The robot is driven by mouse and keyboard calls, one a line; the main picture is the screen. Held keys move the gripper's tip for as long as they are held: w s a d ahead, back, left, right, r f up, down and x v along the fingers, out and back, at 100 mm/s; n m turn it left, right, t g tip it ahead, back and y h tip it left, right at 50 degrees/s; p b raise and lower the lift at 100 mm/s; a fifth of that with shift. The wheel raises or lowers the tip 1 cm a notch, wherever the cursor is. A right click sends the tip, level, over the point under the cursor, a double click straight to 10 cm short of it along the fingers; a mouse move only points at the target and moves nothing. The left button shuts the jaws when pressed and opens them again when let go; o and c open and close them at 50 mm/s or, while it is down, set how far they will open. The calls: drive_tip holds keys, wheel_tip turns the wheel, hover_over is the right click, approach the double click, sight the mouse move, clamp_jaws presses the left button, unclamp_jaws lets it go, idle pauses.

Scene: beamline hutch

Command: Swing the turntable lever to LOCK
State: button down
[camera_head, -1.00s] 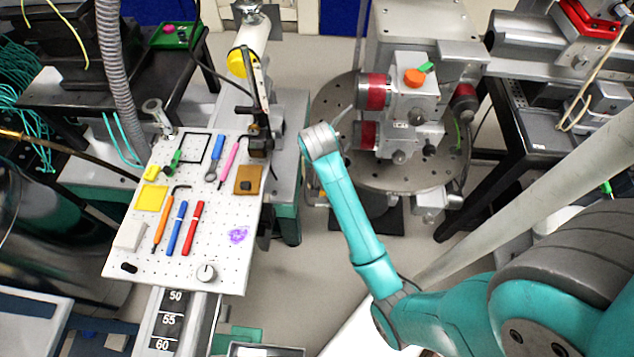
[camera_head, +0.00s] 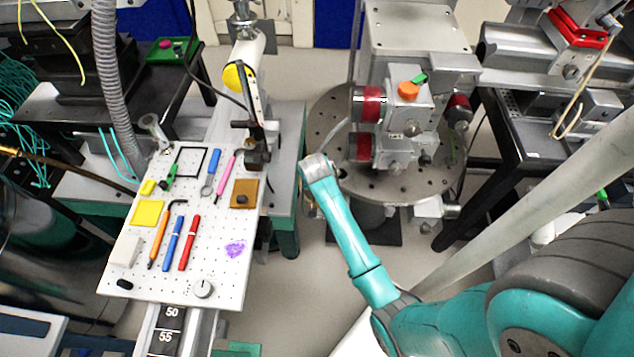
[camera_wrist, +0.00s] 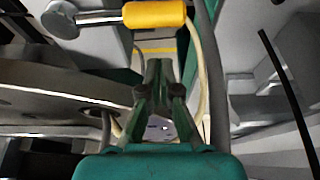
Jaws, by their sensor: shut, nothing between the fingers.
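The turntable is a round grey perforated disc (camera_head: 440,180) at the right of centre in the head view. In the wrist view a yellow cylindrical grip (camera_wrist: 155,14) on a metal rod crosses the top; it looks like the lever handle. My gripper (camera_wrist: 158,68) is in the middle of the wrist view, with its dark green fingers shut and empty. The yellow grip lies above the fingertips in that picture, apart from them. In the head view my wrist is beside the disc's left edge and hides the fingers. I cannot make out a LOCK mark.
A white pegboard (camera_head: 140,275) with several tools stands left of my arm. Grey housings with red-banded cylinders (camera_head: 367,104) stand on the turntable. A black table frame (camera_head: 510,160) is at the right. Cables (camera_wrist: 205,70) hang close to the fingers. Open floor (camera_head: 290,290) lies between pegboard and arm.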

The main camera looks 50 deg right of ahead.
drive_tip(key=shift+s+a+f, duration=0.15)
drive_tip(key=shift+s+a, duration=0.35)
drive_tip(key=shift+a, duration=0.1)
drive_tip(key=shift+s+a+f, duration=0.15)
drive_tip(key=shift+s+a, duration=0.35)
drive_tip(key=shift+a, duration=0.1)
drive_tip(key=shift+s+a+n, duration=0.2)
drive_tip(key=shift+a+n, duration=0.15)
drive_tip(key=shift+n, duration=0.25)
drive_tip(key=shift+s+a+n+t+y, duration=0.5)
drive_tip(key=shift+a+n, duration=0.15)
drive_tip(key=shift+n, duration=0.45)
drive_tip(key=s+a+n+y, duration=0.1)
drive_tip(key=s+n+y, duration=0.2)
drive_tip(key=s+n, duration=0.5)
drive_tip(key=shift+s+a+n+y, duration=0.3)
drive_tip(key=shift+s+n+y, duration=0.1)
drive_tip(key=shift+n, duration=1.6)
drive_tip(key=shift+s, duration=0.15)
